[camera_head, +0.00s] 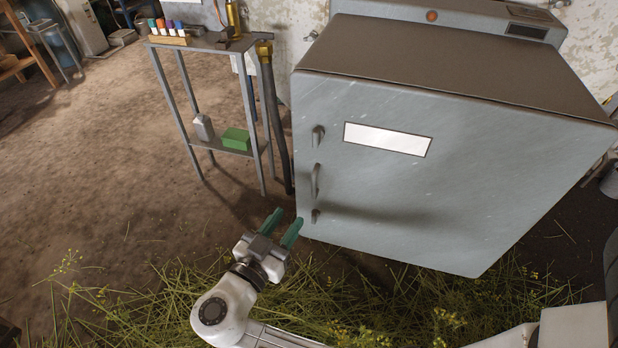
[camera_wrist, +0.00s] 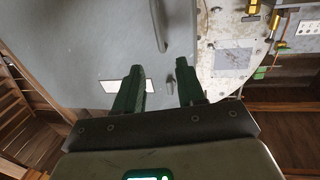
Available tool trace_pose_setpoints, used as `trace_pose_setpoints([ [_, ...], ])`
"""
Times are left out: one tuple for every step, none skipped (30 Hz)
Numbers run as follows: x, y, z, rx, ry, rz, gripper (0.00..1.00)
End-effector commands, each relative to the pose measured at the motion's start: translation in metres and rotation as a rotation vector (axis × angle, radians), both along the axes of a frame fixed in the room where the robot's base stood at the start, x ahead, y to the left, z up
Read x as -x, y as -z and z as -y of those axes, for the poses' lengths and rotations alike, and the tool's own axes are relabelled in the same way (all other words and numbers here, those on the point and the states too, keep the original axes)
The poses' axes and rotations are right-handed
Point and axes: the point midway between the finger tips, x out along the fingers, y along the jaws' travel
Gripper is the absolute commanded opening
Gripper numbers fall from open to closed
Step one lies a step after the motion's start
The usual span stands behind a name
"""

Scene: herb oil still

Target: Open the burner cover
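A large grey metal door (camera_head: 400,190) with a blank white label (camera_head: 388,139) fronts a box-shaped unit and looks shut. It looks like the burner cover, though nothing on it names it. A curved bar handle (camera_head: 315,181) sits near its left edge, between an upper latch or hinge (camera_head: 318,136) and a lower one (camera_head: 315,216). The handle also shows in the wrist view (camera_wrist: 158,25). My gripper (camera_head: 281,226), with green fingers, is open and empty. It is near the door's lower left corner, below the handle and apart from it. The wrist view shows bare space between the fingers (camera_wrist: 158,66).
A metal side table (camera_head: 205,43) with coloured bottles stands left of the unit, with a green box (camera_head: 236,139) on its lower shelf. A dark hose (camera_head: 277,130) hangs between them. Cut herbs (camera_head: 130,300) cover the floor around my arm.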

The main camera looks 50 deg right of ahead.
Motion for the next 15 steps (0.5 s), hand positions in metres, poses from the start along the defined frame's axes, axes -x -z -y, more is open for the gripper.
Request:
trace_pose_setpoints([
  [0.0, 0.0, 0.004, -0.001, 0.003, 0.004, 0.39],
  [-0.001, 0.0, 0.006, -0.001, 0.004, 0.005, 0.39],
  [-0.001, 0.0, 0.011, -0.001, 0.004, 0.004, 0.39],
  [-0.002, 0.0, 0.015, -0.001, 0.005, 0.004, 0.39],
  [-0.002, 0.0, 0.019, -0.001, 0.005, 0.004, 0.39],
  [-0.003, 0.0, 0.026, 0.001, 0.005, 0.003, 0.39],
  [-0.004, 0.0, 0.032, 0.001, 0.006, 0.003, 0.39],
  [-0.005, 0.0, 0.037, 0.001, 0.005, 0.003, 0.39],
  [-0.006, 0.0, 0.045, 0.001, 0.005, 0.003, 0.39],
  [-0.007, 0.0, 0.05, 0.001, 0.006, 0.002, 0.39],
  [-0.007, 0.0, 0.056, 0.001, 0.005, 0.002, 0.39],
  [-0.009, 0.0, 0.063, 0.001, 0.005, 0.002, 0.39],
  [-0.01, 0.0, 0.068, 0.001, 0.004, 0.001, 0.39],
  [-0.01, 0.0, 0.073, 0.001, 0.005, 0.001, 0.39],
  [-0.011, 0.0, 0.079, 0.001, 0.003, 0.001, 0.39],
])
